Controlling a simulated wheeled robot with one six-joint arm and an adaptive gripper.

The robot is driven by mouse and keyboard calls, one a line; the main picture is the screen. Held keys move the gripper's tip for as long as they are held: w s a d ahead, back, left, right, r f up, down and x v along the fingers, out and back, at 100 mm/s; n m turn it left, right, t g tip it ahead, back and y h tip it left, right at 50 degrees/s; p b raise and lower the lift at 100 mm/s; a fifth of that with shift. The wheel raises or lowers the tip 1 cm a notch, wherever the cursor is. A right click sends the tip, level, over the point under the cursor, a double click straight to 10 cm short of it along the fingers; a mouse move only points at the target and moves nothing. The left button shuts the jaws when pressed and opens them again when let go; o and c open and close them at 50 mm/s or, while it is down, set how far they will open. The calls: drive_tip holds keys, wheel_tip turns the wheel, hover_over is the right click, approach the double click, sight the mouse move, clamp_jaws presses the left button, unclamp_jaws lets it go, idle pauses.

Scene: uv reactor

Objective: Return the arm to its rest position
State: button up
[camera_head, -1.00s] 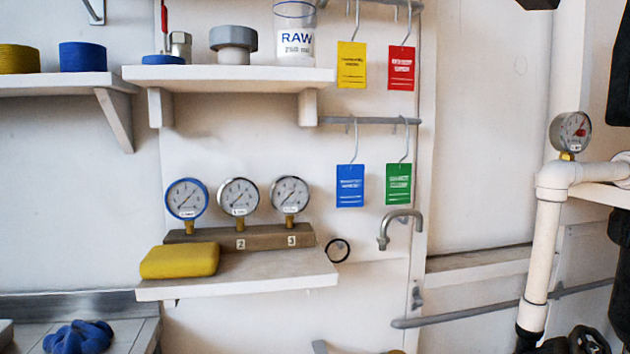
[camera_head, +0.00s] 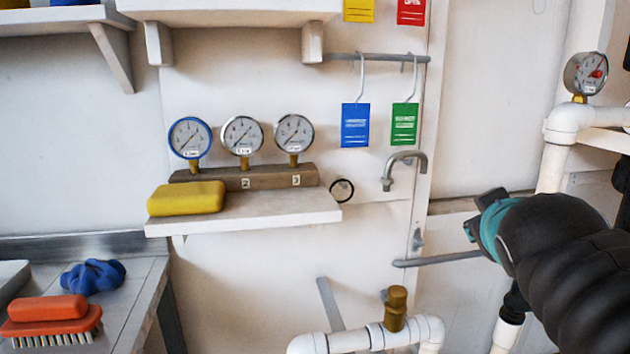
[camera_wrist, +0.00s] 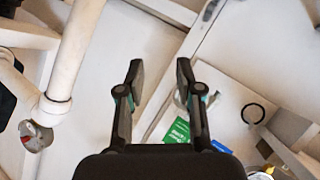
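My arm (camera_head: 560,255) reaches in from the right edge in the head view, in front of the white pipe. My gripper (camera_head: 478,218) is at its end, pointing left, near the grey rail and right of the small tap. In the wrist view my gripper (camera_wrist: 158,75) has its two fingers spread apart, with nothing between them but the pale wall behind. The fingertips touch nothing that I can see.
A white pipe (camera_head: 553,165) with a gauge (camera_head: 585,75) stands close by my arm; the pipe (camera_wrist: 75,50) is left in the wrist view. A shelf (camera_head: 250,212) holds several gauges and a yellow sponge (camera_head: 187,198). Below is a brass-fitted pipe (camera_head: 395,310).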

drive_tip(key=s+a+f+m+g+y, duration=0.1)
drive_tip(key=s+a+f+g, duration=0.1)
drive_tip(key=f, duration=0.5)
drive_tip(key=s+a+f+m+g+y, duration=0.1)
drive_tip(key=s+a+f+g+y, duration=0.1)
drive_tip(key=s+a+f, duration=0.2)
drive_tip(key=s+a+f+g+y, duration=0.1)
drive_tip(key=s+a+f+g, duration=0.2)
drive_tip(key=s+f, duration=0.3)
wheel_tip(320, 180, down, 5)
drive_tip(key=shift+s+a+f+m, duration=0.1)
drive_tip(key=shift+s+a+m, duration=0.1)
drive_tip(key=shift+s+m, duration=0.2)
drive_tip(key=shift+d, duration=0.1)
